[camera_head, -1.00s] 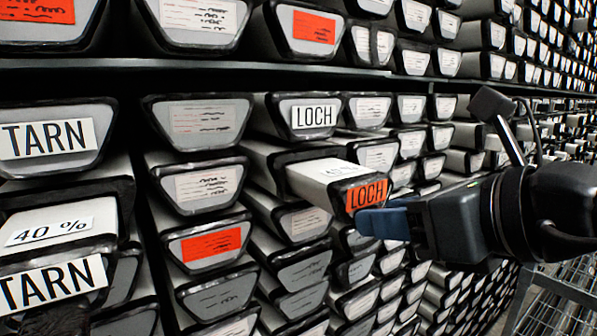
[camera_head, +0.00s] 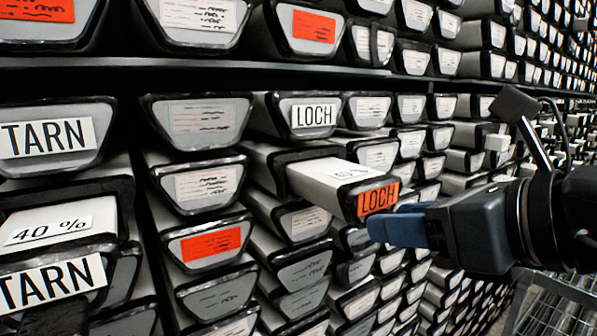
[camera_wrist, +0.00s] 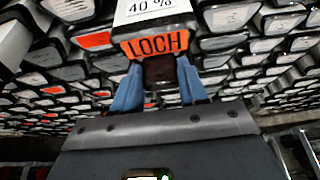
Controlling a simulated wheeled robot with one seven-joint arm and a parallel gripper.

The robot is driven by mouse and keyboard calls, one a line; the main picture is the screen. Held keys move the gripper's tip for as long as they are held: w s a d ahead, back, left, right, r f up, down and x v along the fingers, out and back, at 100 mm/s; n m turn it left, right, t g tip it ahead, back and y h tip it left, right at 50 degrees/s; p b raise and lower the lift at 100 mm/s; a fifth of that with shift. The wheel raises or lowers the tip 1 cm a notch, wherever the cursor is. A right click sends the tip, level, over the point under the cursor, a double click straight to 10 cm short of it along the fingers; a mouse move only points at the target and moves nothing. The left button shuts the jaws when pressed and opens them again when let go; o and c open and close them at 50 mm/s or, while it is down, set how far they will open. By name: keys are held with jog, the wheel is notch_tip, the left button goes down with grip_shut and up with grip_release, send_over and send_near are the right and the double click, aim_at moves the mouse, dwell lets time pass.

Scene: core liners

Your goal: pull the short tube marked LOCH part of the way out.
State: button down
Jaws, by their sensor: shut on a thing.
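The short tube with an orange LOCH label (camera_head: 378,197) juts out of the rack past its neighbours, its white top (camera_head: 330,173) showing. In the wrist view the LOCH tube (camera_wrist: 158,45) has a "40 %" mark on top. My gripper (camera_head: 385,228) has its blue fingers at the tube's front end, low down. In the wrist view the fingers stand on both sides of a dark part below the label, and my gripper is shut on the tube. The tube's rear end is hidden in the rack.
A tube with a white LOCH label (camera_head: 314,117) sits above and behind. TARN tubes (camera_head: 50,285) jut out at the left, one marked 40 %. Neighbouring tubes fill the rack closely. A wire-mesh cart (camera_head: 560,305) stands at the lower right. The aisle in front of the tubes is open.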

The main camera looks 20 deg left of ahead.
jog(key=shift+s+d, duration=0.8)
jog(key=shift+d, duration=0.25)
jog(key=shift+s+d, duration=0.8)
jog(key=shift+d, duration=0.2)
jog(key=c, duration=0.5)
grip_release()
jog(key=shift+f, duration=0.15)
jog(key=b+v, duration=0.6)
jog(key=v, duration=0.2)
jog(key=shift+a, duration=0.1)
